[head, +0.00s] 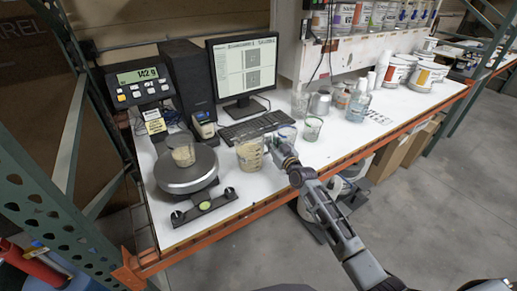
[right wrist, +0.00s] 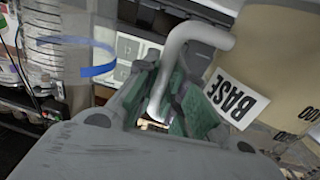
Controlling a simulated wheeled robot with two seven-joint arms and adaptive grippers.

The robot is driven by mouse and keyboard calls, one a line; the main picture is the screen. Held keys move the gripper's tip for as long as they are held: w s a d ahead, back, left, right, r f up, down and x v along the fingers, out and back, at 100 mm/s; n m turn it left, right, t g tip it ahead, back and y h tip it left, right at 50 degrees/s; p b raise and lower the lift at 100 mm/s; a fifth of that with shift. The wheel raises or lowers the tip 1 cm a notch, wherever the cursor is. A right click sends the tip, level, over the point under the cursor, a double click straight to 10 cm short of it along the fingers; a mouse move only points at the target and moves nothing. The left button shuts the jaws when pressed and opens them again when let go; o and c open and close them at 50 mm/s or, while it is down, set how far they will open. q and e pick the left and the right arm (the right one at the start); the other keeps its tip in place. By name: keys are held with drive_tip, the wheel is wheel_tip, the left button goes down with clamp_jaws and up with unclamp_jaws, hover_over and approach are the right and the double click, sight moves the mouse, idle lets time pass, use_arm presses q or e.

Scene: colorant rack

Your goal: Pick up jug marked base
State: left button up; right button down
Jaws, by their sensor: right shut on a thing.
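The jug marked base (head: 249,155) is a clear plastic jug with tan contents, near the front edge of the white bench in the head view. In the right wrist view the jug (right wrist: 285,55) fills the upper right, and its white label reads "BASE". My right gripper (head: 276,148) is at the jug's right side. Its green-padded fingers (right wrist: 181,95) are closed around the jug's pale curved handle (right wrist: 172,62). The jug looks upright; I cannot tell whether its bottom touches the bench. My left gripper is not in view.
A round scale (head: 184,176) with a small cup (head: 181,150) on it stands left of the jug. A keyboard (head: 256,127) lies behind the jug. A clear cup (head: 312,129) and a bottle (head: 358,105) stand to the right. The orange front edge (head: 330,161) runs close by.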

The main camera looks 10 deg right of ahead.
drive_tip(key=shift+r, duration=0.3)
drive_tip(key=shift+r, duration=4.85)
